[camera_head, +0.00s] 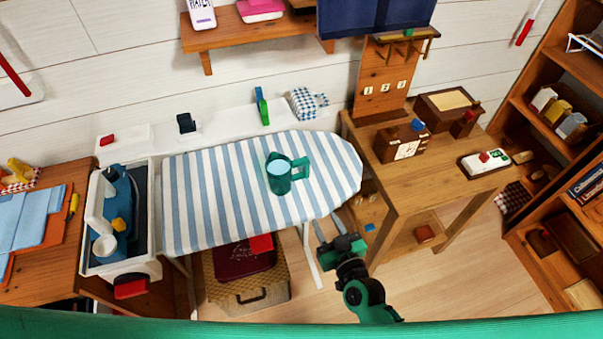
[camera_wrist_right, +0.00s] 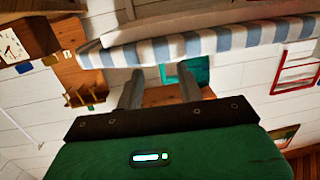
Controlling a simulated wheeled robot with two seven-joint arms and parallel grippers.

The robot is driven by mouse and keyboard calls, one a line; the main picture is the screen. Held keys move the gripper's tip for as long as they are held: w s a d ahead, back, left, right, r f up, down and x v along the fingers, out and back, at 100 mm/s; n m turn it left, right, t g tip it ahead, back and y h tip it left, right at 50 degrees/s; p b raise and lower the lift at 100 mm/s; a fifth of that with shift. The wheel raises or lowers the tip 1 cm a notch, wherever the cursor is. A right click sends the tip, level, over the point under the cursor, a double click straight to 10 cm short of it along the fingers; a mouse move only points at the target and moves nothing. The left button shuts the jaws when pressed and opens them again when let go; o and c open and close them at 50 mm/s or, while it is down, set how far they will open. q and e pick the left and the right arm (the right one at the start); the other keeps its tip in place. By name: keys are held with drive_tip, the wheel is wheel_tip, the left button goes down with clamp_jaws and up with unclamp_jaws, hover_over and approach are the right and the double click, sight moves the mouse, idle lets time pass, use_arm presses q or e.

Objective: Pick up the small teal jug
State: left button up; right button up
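The small teal jug (camera_head: 280,177) stands upright on the blue-and-white striped ironing board (camera_head: 205,190), right of its middle, with its handle to the right. My right gripper (camera_head: 330,226) is below and to the right of the jug in the head view, near the board's front edge and apart from the jug. In the right wrist view its two fingers (camera_wrist_right: 160,88) are spread with nothing held. The jug (camera_wrist_right: 186,72) shows upside down there, beyond the fingers and partly hidden by one. My left gripper is not in view.
A wooden desk (camera_head: 437,175) with a clock box (camera_head: 403,145) stands right of the board. A green clip (camera_head: 262,107) and checked cloth item (camera_head: 304,102) sit behind. The board around the jug is clear.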

approach(308, 170)
drive_tip(key=w, duration=0.1)
drive_tip(key=w+a+p, duration=0.1)
drive_tip(key=w+f, duration=0.1)
drive_tip(key=shift+a+t+p, duration=0.3)
drive_tip(key=shift+t+p, duration=0.05)
drive_tip(key=shift+t, duration=0.05)
drive_tip(key=shift+w+a+f, duration=0.1)
drive_tip(key=shift+w+a, duration=0.1)
drive_tip(key=shift+w, duration=0.3)
drive_tip(key=x, duration=0.1)
drive_tip(key=p+x, duration=0.1)
drive_tip(key=x, duration=0.2)
drive_tip(key=shift+w+r+p, duration=0.25)
drive_tip(key=shift+w+p, duration=0.05)
drive_tip(key=shift+w+a, duration=0.1)
drive_tip(key=shift+w, duration=0.25)
drive_tip(key=shift+f, duration=0.1)
clamp_jaws()
